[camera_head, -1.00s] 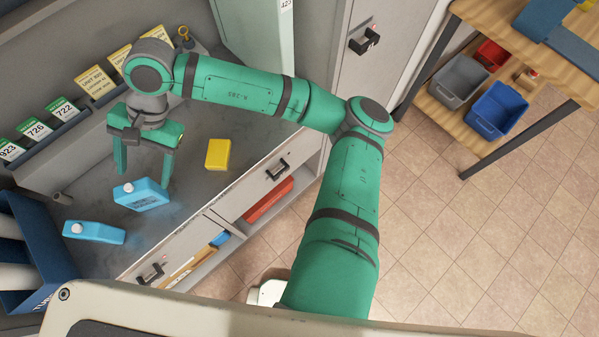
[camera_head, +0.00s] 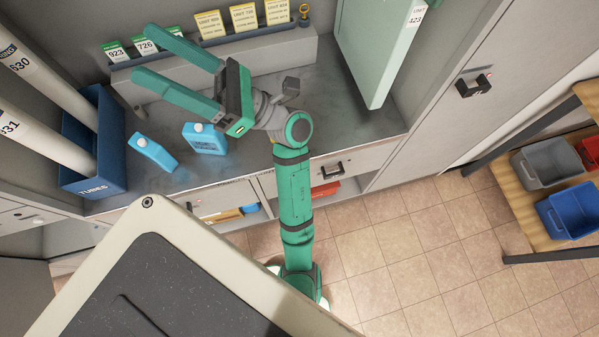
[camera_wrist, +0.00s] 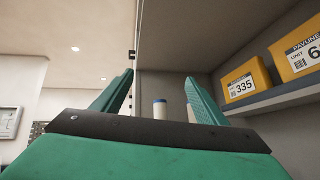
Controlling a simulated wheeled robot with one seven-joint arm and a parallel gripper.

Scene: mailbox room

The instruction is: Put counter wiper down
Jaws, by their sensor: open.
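My gripper (camera_head: 141,52) is raised over the grey counter (camera_head: 345,110), its fingers spread and pointing to the upper left. Its fingers also show in the wrist view (camera_wrist: 160,77), with nothing between them. I see no thing in the head view now that I can surely name as the counter wiper. The yellow block seen on the counter earlier does not show now; my arm covers part of that counter. Two blue bottles with white caps, a left one (camera_head: 153,153) and a right one (camera_head: 205,140), are on the counter below the gripper, apart from it.
A dark blue tubes bin (camera_head: 112,150) holding white tubes stands at the counter's left. A card rack (camera_head: 215,40) runs along the back. A pale green door (camera_head: 375,50) stands at the right. The wrist view shows yellow boxes (camera_wrist: 245,82) on a shelf.

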